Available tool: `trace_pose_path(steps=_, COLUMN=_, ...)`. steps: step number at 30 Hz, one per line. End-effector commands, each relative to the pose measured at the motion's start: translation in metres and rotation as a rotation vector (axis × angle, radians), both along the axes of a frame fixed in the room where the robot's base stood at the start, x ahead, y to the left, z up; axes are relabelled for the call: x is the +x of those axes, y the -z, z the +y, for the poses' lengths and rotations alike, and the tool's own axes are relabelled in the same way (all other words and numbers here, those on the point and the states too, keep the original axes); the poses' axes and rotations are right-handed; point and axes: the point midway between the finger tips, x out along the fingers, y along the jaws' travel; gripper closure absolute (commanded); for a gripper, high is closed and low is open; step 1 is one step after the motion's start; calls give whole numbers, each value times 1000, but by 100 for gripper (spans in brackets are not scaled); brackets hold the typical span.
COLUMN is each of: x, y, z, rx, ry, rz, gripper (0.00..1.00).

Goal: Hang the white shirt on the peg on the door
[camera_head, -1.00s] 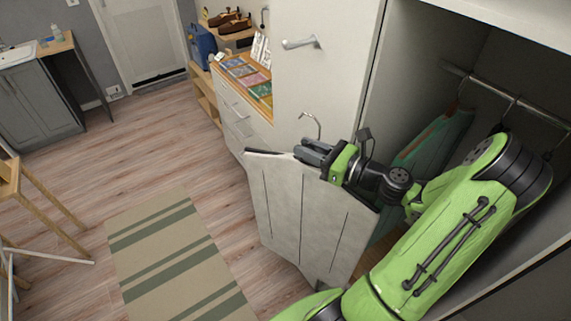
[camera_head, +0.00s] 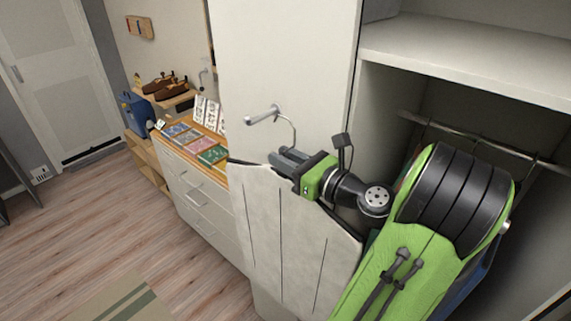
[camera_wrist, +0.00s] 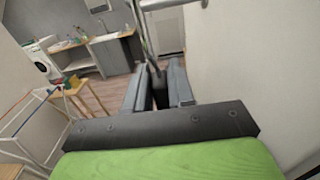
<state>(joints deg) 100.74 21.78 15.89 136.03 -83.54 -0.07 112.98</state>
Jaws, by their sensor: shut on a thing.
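The white shirt (camera_head: 285,225) hangs upright on a hanger in front of the open wardrobe door (camera_head: 290,60). My gripper (camera_head: 283,163) is shut on the hanger just below its wire hook (camera_head: 294,132); the fingers also show in the wrist view (camera_wrist: 158,88). The metal peg (camera_head: 262,115) sticks out from the door. The hook's curved top is right beside the peg in the head view, and the wrist view shows the hook (camera_wrist: 143,35) close to the peg (camera_wrist: 160,4). I cannot tell whether they touch.
The wardrobe is open at the right, with a shelf (camera_head: 450,65) and a clothes rail (camera_head: 480,142); dark garments hang partly behind my arm. A drawer chest (camera_head: 195,200) with books and cards stands left of the door. The floor at left is clear around a striped rug (camera_head: 125,300).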

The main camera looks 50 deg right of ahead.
Motion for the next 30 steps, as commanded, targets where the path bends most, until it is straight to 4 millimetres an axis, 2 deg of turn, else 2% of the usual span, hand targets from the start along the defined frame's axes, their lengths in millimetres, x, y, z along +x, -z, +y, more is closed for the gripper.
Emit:
trace_pose_path(steps=18, x=58, y=0, z=3, rx=-3, ry=-6, rz=-5, gripper=100)
trace_pose_path(steps=26, x=76, y=0, z=3, rx=-3, ry=-4, rz=-5, gripper=100)
trace_pose_path(steps=30, x=76, y=11, z=3, rx=0, ry=-3, rz=-4, gripper=100)
